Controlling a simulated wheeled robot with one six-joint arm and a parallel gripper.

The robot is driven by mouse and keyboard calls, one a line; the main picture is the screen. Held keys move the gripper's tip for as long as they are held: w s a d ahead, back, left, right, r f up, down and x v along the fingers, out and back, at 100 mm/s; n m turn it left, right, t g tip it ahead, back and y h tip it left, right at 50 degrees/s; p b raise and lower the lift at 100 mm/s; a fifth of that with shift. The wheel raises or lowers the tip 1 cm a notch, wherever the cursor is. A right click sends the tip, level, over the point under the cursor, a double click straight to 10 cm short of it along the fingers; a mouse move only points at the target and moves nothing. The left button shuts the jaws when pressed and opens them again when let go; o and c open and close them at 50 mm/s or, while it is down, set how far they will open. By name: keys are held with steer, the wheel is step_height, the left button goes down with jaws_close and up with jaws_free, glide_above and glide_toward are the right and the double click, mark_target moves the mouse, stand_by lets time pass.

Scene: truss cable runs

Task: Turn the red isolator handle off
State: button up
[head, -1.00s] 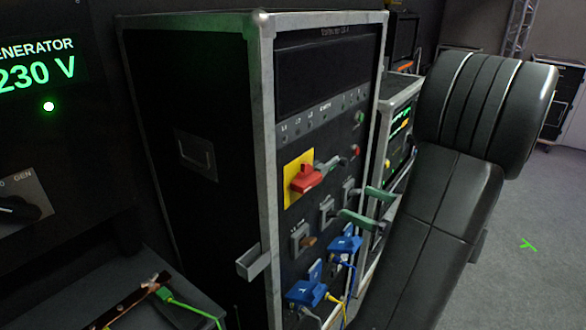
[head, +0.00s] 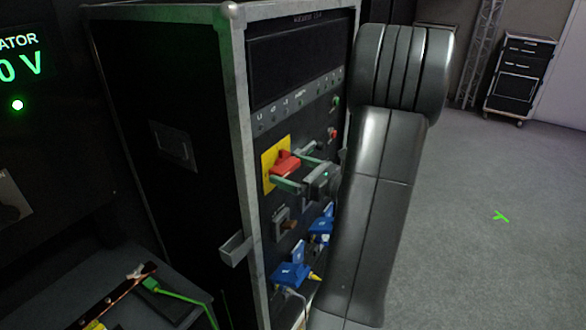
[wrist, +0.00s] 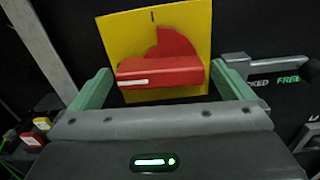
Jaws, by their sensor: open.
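The red isolator handle (head: 285,160) sits on a yellow plate (head: 268,155) on the front of the black rack case. In the wrist view the handle (wrist: 160,72) lies level across the yellow plate (wrist: 120,35), with a white mark at its left end and a red rounded part above it. My gripper (head: 288,168) is open, its green fingers spread at the plate. In the wrist view my gripper (wrist: 160,69) has one finger beside each end of the handle, with a visible gap on the left. How deep the fingertips reach is hard to tell.
A grey latch (wrist: 250,68) beside a label reading FREE is close to the right finger. A metal bracket (head: 236,248) juts from the case edge. Open floor (head: 460,260) lies to the right.

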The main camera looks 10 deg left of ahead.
steer(key=c, duration=0.9)
steer(key=shift+a+f+n+b, duration=0.1)
steer(key=shift+n+b, duration=0.4)
steer(key=shift+b, duration=0.15)
steer(key=o, duration=0.9)
